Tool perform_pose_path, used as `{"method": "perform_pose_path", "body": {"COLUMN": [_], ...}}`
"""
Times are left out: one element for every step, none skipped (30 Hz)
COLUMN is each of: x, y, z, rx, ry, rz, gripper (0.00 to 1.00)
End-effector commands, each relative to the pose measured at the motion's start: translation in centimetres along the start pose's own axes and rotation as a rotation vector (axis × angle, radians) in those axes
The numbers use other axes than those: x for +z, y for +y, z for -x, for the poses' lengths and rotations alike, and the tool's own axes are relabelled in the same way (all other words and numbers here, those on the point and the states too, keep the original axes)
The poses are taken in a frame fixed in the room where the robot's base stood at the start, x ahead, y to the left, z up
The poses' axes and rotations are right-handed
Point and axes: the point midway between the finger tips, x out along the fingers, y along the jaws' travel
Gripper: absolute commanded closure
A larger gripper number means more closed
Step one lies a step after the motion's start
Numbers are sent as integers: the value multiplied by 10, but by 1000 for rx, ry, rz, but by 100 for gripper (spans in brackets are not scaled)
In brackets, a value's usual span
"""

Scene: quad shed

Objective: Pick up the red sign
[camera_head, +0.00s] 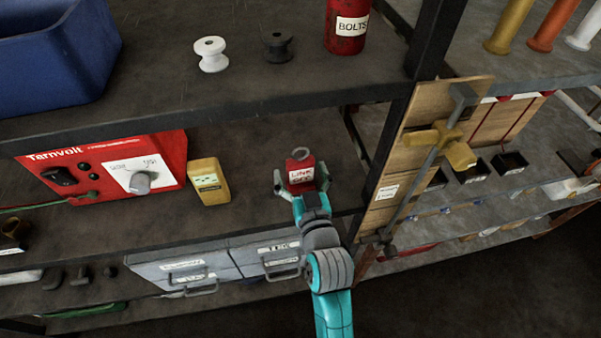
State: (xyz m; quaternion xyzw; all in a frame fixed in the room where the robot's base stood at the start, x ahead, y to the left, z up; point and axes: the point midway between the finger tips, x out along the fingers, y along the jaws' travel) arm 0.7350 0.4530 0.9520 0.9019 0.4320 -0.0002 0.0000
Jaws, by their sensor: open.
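A small red sign (300,167) with a white label and a grey ring on top is on the middle shelf, right of centre. My gripper (301,178) is open, with one finger on each side of the sign. Whether the fingers touch it I cannot tell. The lower part of the sign is hidden by my gripper.
A yellow box (208,181) and a red Ternvolt unit (105,165) stand to the left on the same shelf. The upper shelf edge (230,112) runs above my gripper. A dark post (391,140) and a wooden board (405,160) are close on the right. Grey drawers (215,262) sit below.

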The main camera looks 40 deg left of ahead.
Motion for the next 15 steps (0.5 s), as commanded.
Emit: {"method": "perform_pose_path", "body": {"x": [0, 0, 0, 0, 0, 0, 0, 0, 0, 0, 0, 0, 0, 0, 0], "y": [0, 0, 0, 0, 0, 0, 0, 0, 0, 0, 0, 0, 0, 0, 0], "z": [0, 0, 0, 0, 0, 0, 0, 0, 0, 0, 0, 0, 0, 0, 0], "rx": [0, 0, 0, 0, 0, 0, 0, 0, 0, 0, 0, 0, 0, 0, 0], "ry": [0, 0, 0, 0, 0, 0, 0, 0, 0, 0, 0, 0, 1, 1, 1], "rz": [0, 0, 0, 0, 0, 0, 0, 0, 0, 0, 0, 0, 0, 0, 0], "gripper": [6, 6, 11, 19, 26, 36, 44, 51, 61, 69, 73, 73, 73, 73, 73]}}
